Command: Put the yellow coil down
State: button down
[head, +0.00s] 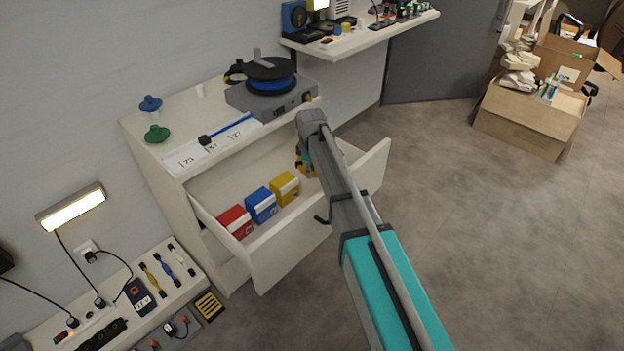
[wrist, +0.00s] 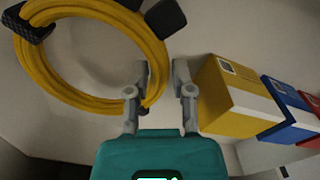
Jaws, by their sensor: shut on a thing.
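The yellow coil (wrist: 60,92) fills the upper left of the wrist view as a ring with black ties. My gripper (wrist: 160,95) has its two grey fingers at the coil's right side and is shut on the coil's band. In the head view my gripper (head: 305,168) is at the right part of the open white drawer (head: 283,252), and my arm hides most of the coil there. I cannot tell whether the coil touches the drawer floor.
A yellow box (head: 285,188), a blue box (head: 261,205) and a red box (head: 235,221) stand in the drawer, left of my gripper. The yellow box (wrist: 232,100) is close to the right finger. A spool device (head: 270,92) stands on the cabinet top.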

aim_at(311, 184)
jog(key=shift+f+b, duration=1.65)
jog(key=shift+f, duration=0.15)
jog(key=shift+c, duration=2.4)
grip_release()
notch_tip(311, 184, up, 12)
jog(key=p, duration=1.2)
